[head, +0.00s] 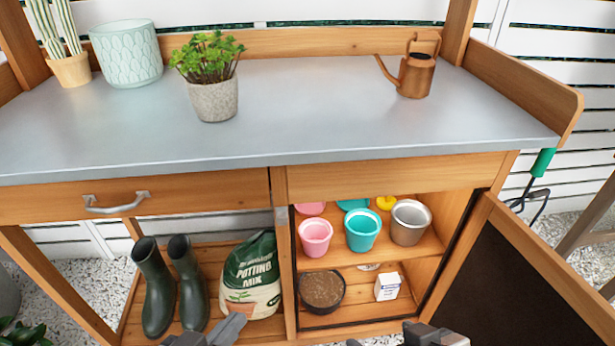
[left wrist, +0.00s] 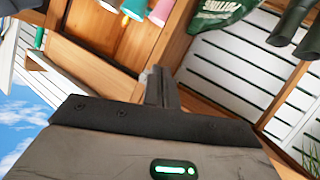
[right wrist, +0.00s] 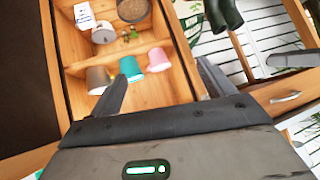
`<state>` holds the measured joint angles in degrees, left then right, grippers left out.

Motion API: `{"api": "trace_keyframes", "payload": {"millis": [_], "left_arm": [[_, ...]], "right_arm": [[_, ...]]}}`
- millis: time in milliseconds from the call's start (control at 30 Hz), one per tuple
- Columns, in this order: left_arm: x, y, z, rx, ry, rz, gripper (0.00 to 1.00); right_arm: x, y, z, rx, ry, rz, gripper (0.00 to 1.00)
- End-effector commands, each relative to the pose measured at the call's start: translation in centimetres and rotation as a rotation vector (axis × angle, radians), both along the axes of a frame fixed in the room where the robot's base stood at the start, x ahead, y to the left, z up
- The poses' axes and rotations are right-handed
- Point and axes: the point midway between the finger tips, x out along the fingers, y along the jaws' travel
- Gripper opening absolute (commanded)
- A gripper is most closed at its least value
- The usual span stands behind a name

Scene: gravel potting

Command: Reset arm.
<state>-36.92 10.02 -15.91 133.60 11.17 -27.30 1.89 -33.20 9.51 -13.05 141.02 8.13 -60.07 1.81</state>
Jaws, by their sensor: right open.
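My left gripper (head: 232,326) is low in front of the bench, before the potting mix bag (head: 252,278). In the left wrist view (left wrist: 160,86) its fingers are together with nothing seen between them. My right gripper (right wrist: 162,88) is open and empty, its fingers wide apart in front of the open cabinet.
The open cabinet holds pink (head: 315,238), teal (head: 362,230) and grey (head: 410,222) pots, a brown-filled bowl (head: 321,290) and a small box (head: 388,287). Its door (head: 530,280) stands open at right. Boots (head: 155,290) stand left. The bench top (head: 300,115) is mostly clear.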

Motion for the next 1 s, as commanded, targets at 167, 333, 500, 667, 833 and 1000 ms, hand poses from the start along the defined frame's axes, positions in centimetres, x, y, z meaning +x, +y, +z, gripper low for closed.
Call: {"api": "trace_keyframes", "payload": {"millis": [167,333,500,667,833,1000], "left_arm": [[0.4,-1.3,-3.2,-0.065,-0.047,-0.033,0.0],[0.4,-2.2,-4.4,-0.116,-0.079,-0.059,0.0],[0.4,-2.9,-5.5,-0.159,-0.106,-0.083,0.0],[0.5,-2.4,-2.4,-0.126,-0.081,-0.064,0.0],[0.5,-1.6,-0.8,-0.077,-0.048,-0.04,0.0],[0.4,-0.5,1.5,-0.014,-0.004,-0.013,0.0]], "right_arm": [[1.5,2.8,-3.1,0.149,-0.172,0.024,0.82],[2.2,4.6,-3.6,0.275,-0.301,0.029,0.82],[2.5,5.7,-4.1,0.388,-0.406,0.025,0.82],[2.6,5.1,-0.8,0.355,-0.392,0.007,0.82],[2.7,4.3,0.8,0.301,-0.364,-0.011,0.82],[2.5,3.2,3.1,0.232,-0.322,-0.033,0.82]]}}
